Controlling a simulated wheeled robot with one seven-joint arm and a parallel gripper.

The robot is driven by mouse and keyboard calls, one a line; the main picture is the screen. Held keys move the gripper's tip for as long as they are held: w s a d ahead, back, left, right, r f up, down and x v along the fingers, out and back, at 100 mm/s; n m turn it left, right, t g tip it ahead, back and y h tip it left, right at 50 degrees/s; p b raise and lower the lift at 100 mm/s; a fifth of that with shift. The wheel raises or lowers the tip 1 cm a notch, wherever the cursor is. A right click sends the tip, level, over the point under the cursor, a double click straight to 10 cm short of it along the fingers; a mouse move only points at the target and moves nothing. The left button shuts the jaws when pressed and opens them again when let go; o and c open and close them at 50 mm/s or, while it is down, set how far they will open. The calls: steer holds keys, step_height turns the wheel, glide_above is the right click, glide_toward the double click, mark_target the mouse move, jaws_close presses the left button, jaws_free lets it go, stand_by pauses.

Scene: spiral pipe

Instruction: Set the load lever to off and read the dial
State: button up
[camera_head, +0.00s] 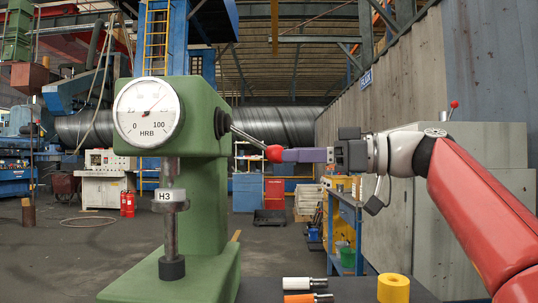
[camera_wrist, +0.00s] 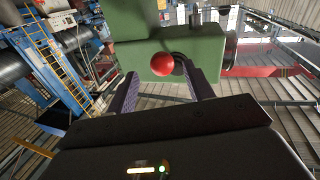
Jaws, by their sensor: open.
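The green tester (camera_head: 200,150) stands at the left in the head view, tagged H3. The load lever (camera_head: 248,139) slopes down and right from the tester's side to a red knob (camera_head: 274,153). My gripper (camera_head: 287,155) is at the knob from the right, fingers apart.
A white-and-metal cylinder (camera_head: 303,283), an orange-and-metal one (camera_head: 306,297) and a yellow ring (camera_head: 393,288) are on the dark bench at the front. A blue shelf cart (camera_head: 345,230) stands behind. Another red-tipped lever (camera_head: 454,104) shows behind my arm.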

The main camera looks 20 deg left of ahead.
mark_target(257, 143)
steer(key=a+p, duration=0.1)
steer(key=a, duration=0.5)
steer(key=shift+a, duration=0.4)
jaws_close()
